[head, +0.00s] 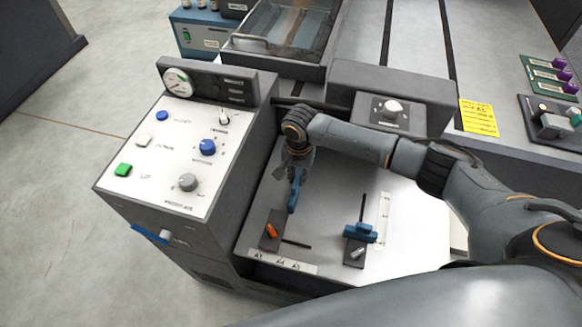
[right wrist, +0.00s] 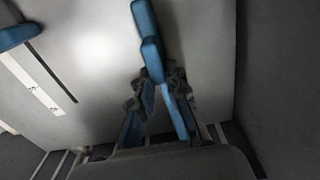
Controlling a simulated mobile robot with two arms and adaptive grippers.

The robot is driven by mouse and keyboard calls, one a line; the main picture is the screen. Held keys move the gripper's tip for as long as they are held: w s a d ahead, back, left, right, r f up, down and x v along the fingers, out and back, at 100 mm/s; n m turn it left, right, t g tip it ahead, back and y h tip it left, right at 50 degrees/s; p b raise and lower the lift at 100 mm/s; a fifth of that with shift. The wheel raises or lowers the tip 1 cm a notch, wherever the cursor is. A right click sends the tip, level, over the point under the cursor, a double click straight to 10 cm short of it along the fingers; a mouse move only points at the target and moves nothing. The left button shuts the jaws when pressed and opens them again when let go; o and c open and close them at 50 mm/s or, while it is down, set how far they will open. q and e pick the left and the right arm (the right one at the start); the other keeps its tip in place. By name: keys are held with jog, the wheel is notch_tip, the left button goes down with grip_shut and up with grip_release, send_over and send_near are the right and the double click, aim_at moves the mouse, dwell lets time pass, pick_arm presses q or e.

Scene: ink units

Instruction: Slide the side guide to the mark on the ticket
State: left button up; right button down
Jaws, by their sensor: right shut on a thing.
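The side guide, a blue upright bar (head: 293,195), stands on the left of the white feed table (head: 412,255). My right gripper (head: 298,172) is shut on its upper end; in the right wrist view the blue bar (right wrist: 149,45) runs between the fingers (right wrist: 160,105). A dark block with an orange lever (head: 271,231) sits at its near end, beside a short black slot (head: 297,244). A label strip marked A3, A4, A5 (head: 281,262) lies along the front edge. The yellow ticket (head: 479,117) lies at the back right; its text is too small to read. My left gripper is out of view.
A second blue guide (head: 360,233) with a silver lever stands right of the side guide, on a slot beside a white scale (head: 384,215). The control panel (head: 180,150) with knobs and buttons borders the left. A grey housing (head: 345,80) closes off the back. The front middle is clear.

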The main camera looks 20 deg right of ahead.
jog(key=s+d+p, duration=0.1)
jog(key=d+p, duration=0.1)
jog(key=s+d+p, duration=0.4)
jog(key=d+p, duration=0.1)
jog(key=shift+r, duration=0.15)
jog(key=shift+d, duration=0.2)
jog(key=shift+f, duration=0.2)
jog(key=c, duration=1.3)
grip_release()
jog(key=shift+s+d, duration=0.15)
jog(key=shift+r, duration=0.1)
